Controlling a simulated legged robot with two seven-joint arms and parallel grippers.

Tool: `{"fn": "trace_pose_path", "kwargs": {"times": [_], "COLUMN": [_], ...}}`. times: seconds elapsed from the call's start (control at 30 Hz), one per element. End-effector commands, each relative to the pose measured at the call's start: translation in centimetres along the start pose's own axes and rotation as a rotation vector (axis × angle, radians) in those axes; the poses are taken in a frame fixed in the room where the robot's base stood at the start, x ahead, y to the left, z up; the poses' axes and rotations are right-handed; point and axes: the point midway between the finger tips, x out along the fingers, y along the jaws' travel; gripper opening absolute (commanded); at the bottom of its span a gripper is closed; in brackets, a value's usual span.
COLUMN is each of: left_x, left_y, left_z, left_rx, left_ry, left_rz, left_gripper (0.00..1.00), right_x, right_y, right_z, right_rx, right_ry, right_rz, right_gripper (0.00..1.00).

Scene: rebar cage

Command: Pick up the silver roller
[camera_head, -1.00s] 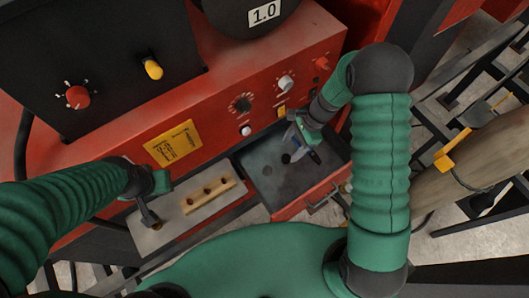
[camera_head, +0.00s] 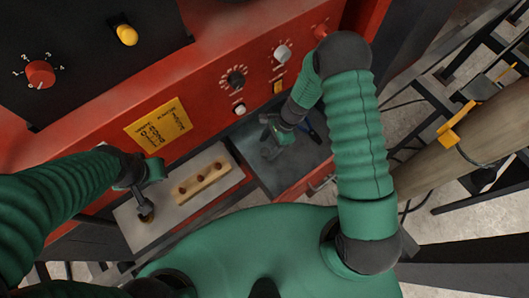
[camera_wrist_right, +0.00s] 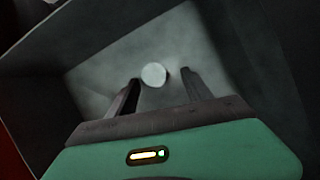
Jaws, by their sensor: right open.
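The silver roller (camera_wrist_right: 153,74) shows in the right wrist view as a pale round end on the grey floor of a drawer. My right gripper (camera_wrist_right: 155,90) is open, with its two dark fingers on either side of the roller as seen there. Whether they touch it I cannot tell. In the head view my right gripper (camera_head: 268,150) reaches down into the open drawer (camera_head: 265,182) and hides the roller, which I cannot make out. My left gripper (camera_head: 146,212) hangs over a grey tray at the left; its jaws are too small to read.
A wooden block (camera_head: 203,185) with several holes lies on the grey tray (camera_head: 165,225). A blue-handled tool (camera_head: 313,134) lies in the drawer, right of my right gripper. The red control panel (camera_head: 205,110) with knobs rises behind. The drawer walls surround my right gripper.

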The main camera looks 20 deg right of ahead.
Motion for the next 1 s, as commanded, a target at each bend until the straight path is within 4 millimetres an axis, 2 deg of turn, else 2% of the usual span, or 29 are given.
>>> {"fn": "trace_pose_path", "kwargs": {"times": [0.03,0.07,0.27,0.3,0.73,1.0], "left_x": [1.31,1.44,1.10,1.10,1.11,1.11], "left_y": [0.00,0.00,-0.01,0.00,0.00,0.00], "left_z": [0.36,0.40,0.31,0.31,0.30,0.31], "left_rx": [0.000,0.000,0.000,0.000,0.000,0.000], "left_ry": [-0.001,-0.001,-0.001,-0.001,-0.001,-0.001], "left_rz": [0.000,0.000,0.000,0.000,0.000,0.000], "left_gripper": [0.00,0.00,0.00,0.00,0.00,0.00], "right_x": [1.50,1.72,1.59,1.60,1.58,1.57], "right_y": [0.04,0.04,-0.13,-0.18,-0.12,-0.19], "right_z": [-0.25,-0.21,-0.02,-0.04,-0.12,-0.09], "right_rx": [-0.002,-0.001,0.000,0.000,0.001,0.000], "right_ry": [-0.001,0.000,0.000,0.000,0.001,0.000], "right_rz": [0.000,-0.001,0.000,0.001,0.000,0.000], "right_gripper": [0.59,0.59,0.59,0.56,0.00,0.00]}}
